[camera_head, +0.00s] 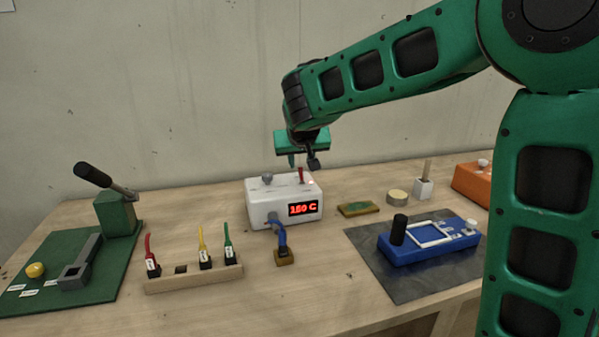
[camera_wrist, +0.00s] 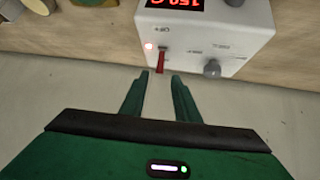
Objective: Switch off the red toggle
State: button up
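The red toggle (camera_head: 301,174) stands on top of a white control box (camera_head: 262,212) with a lit red display. In the wrist view the red toggle (camera_wrist: 160,67) leans toward my gripper, with a small lit red light (camera_wrist: 149,46) beside it and an upside-down label behind it. My gripper (camera_head: 302,163) is above the back of the box. In the wrist view my gripper (camera_wrist: 160,75) is open and empty, its fingertips on either side of the toggle's end in the picture. I cannot tell whether they touch it.
A grey knob (camera_wrist: 212,68) stands on the box beside the toggle. A wooden rack (camera_head: 190,277) with coloured plugs and a blue connector (camera_head: 281,240) are in front. A blue fixture (camera_head: 430,245) is to the right, a green lever press (camera_head: 117,212) to the left. The wall is behind.

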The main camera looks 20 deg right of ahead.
aim_at(300, 168)
jog(key=x, duration=0.7)
jog(key=shift+w, duration=0.1)
grip_shut()
